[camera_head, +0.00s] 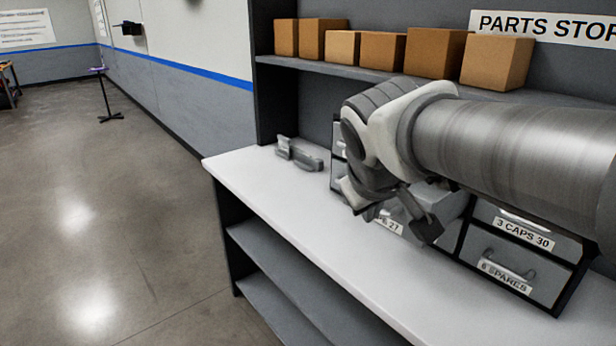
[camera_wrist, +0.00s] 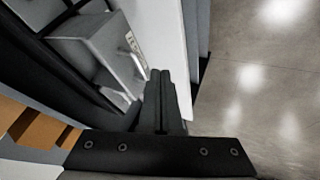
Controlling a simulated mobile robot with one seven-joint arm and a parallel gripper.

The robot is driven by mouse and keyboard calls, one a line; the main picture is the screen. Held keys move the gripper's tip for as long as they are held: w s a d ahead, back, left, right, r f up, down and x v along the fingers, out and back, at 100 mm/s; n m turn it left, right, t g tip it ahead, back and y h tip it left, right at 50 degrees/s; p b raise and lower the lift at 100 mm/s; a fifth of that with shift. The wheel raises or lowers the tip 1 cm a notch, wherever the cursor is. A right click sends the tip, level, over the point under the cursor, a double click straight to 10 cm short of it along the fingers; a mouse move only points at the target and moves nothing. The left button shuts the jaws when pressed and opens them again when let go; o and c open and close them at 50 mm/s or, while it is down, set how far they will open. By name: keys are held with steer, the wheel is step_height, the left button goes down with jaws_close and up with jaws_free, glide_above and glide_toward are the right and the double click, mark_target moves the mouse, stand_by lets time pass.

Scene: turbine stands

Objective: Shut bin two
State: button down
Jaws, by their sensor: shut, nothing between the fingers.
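A grey bin (camera_wrist: 85,48) sticks out of the cabinet in the wrist view, with a white label and a handle on its front. In the head view a pulled-out bin (camera_head: 440,198) is largely behind my gripper. Only "27" and part of a word read on a label there, so its bin number cannot be told. My gripper (camera_head: 428,228) is shut and empty. In the wrist view its fingers (camera_wrist: 160,76) are close beside the bin's front; whether they touch cannot be told.
Closed bins labelled "3 CAPS 30" (camera_head: 522,234) and "6 SPARES" (camera_head: 507,272) are at the right. The white counter (camera_head: 290,215) is clear in front. Grey parts (camera_head: 300,155) lie at its far left. Cardboard boxes (camera_head: 382,51) stand on the shelf above.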

steer(key=w+d+f, duration=0.1)
steer(key=w+f, duration=0.3)
steer(key=w, duration=0.2)
steer(key=w+d+f+n+b, duration=0.1)
steer(key=w+f, duration=0.3)
steer(key=w, duration=0.3)
steer(key=shift+t, duration=0.3)
steer(key=w+d+p, duration=0.3)
steer(key=w+d, duration=0.1)
steer(key=d, duration=0.1)
steer(key=w+d+p, duration=0.4)
steer(key=d, duration=0.1)
steer(key=w+d+p, duration=0.3)
steer(key=w+d, duration=0.1)
steer(key=d, duration=0.2)
steer(key=shift+d+p, duration=0.1)
steer(key=shift+p, duration=0.25)
steer(key=shift+d, duration=0.15)
steer(key=shift+d+r, duration=0.1)
